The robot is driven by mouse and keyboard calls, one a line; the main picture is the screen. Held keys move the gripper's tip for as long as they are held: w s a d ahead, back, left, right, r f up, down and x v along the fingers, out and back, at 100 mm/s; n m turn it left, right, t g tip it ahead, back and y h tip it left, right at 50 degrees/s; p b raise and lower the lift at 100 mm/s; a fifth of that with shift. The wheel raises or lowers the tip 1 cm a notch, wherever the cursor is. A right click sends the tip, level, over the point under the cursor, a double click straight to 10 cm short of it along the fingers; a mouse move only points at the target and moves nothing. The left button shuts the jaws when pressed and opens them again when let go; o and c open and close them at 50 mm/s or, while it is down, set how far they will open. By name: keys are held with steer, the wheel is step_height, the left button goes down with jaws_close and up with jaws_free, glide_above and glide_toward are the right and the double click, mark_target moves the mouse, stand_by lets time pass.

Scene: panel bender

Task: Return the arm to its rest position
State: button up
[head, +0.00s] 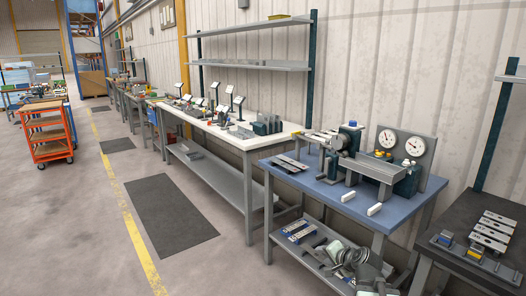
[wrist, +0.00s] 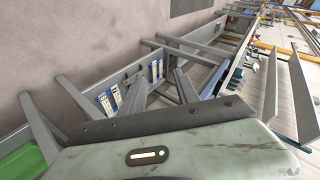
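My arm (head: 362,268) shows at the bottom of the head view as pale green and dark grey links, folded low in front of the blue-topped bench. Its lower part is cut off by the frame edge. A pale green housing with a small lit indicator, part of my own body, fills the bottom of the wrist view. I cannot pick out the fingertips in the head view.
The blue-topped bench (head: 338,196) carries a fixture with two dial gauges (head: 400,144) and stands close to my arm. A dark bench (head: 451,251) with metal parts is at the right. A long white workbench (head: 237,139) runs behind. Open floor (head: 60,225) lies left.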

steer(key=s+a+f+n+g, duration=0.3)
steer(key=s+a+f+n, duration=0.15)
steer(key=a, duration=0.25)
steer(key=s+a+f+n+g, duration=0.3)
steer(key=s+a+f+g, duration=0.1)
steer(key=s+a, duration=0.15)
steer(key=s+d+f+n+g+h, duration=0.1)
steer(key=s+d+n+g+h, duration=0.1)
steer(key=s+d+g+h, duration=0.3)
step_height(320, 180, up, 12)
steer(key=s+t+y+p, duration=0.1)
steer(key=y+p, duration=0.1)
steer(key=p, duration=1)
steer(key=shift+s+a+t, duration=0.3)
steer(key=shift+s+a, duration=0.05)
steer(key=shift+d, duration=0.15)
